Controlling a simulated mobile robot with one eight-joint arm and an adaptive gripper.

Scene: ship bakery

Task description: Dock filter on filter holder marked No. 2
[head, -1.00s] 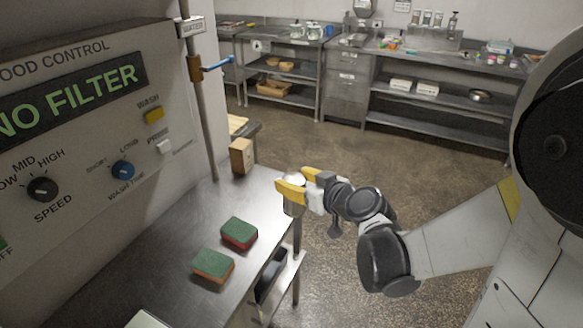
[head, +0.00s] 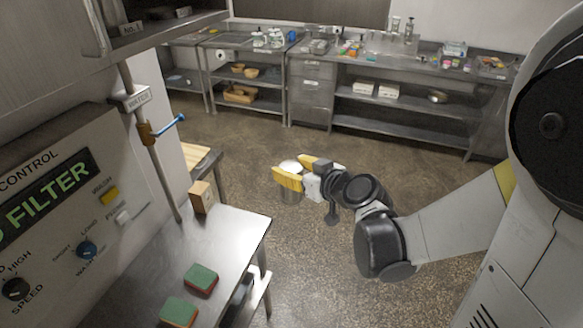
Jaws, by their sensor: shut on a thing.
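A filter holder itself cannot be made out. The control panel display (head: 50,192) at the left shows the end of the word "FILTER".
Two sponges (head: 201,279) and a wooden block (head: 201,197) sit on the steel counter (head: 225,232). A vertical pipe with a blue-handled valve (head: 165,128) rises behind them. Steel shelving tables (head: 390,100) line the far wall. The floor between is clear.

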